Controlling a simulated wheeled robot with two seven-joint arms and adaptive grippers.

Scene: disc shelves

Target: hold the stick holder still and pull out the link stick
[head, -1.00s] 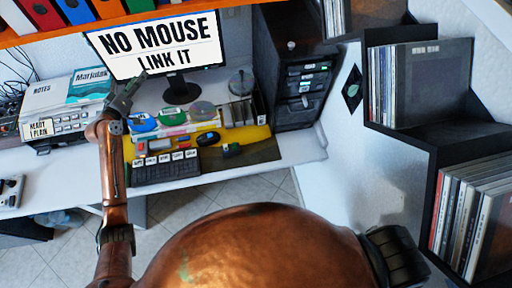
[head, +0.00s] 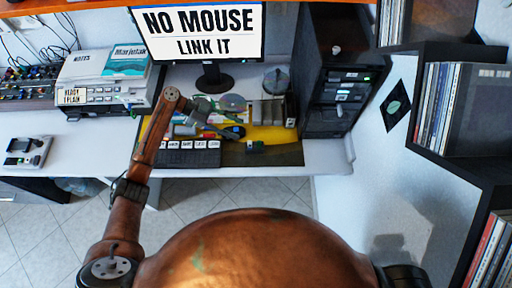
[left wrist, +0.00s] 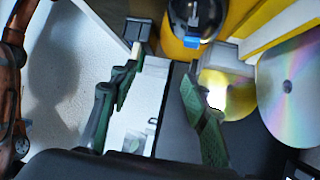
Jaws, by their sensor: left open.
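A small dark block with a green part (head: 256,147), which looks like the stick holder with the link stick, sits on the dark right part of the desk mat, near the desk's front edge. My left gripper (head: 236,126) is open over the mat, left of and behind this block. In the left wrist view its two green fingers (left wrist: 160,82) are spread with nothing between them. A dark block with a pale tip (left wrist: 139,36) shows beyond the left finger; I cannot tell if it is the holder. My right gripper is not in view.
The keyboard (head: 188,156) lies left of the small block. A black mouse (head: 234,132) is close to my left gripper. Discs (left wrist: 290,85) lie to the right in the wrist view. A monitor (head: 200,32) and a black computer tower (head: 335,75) stand behind.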

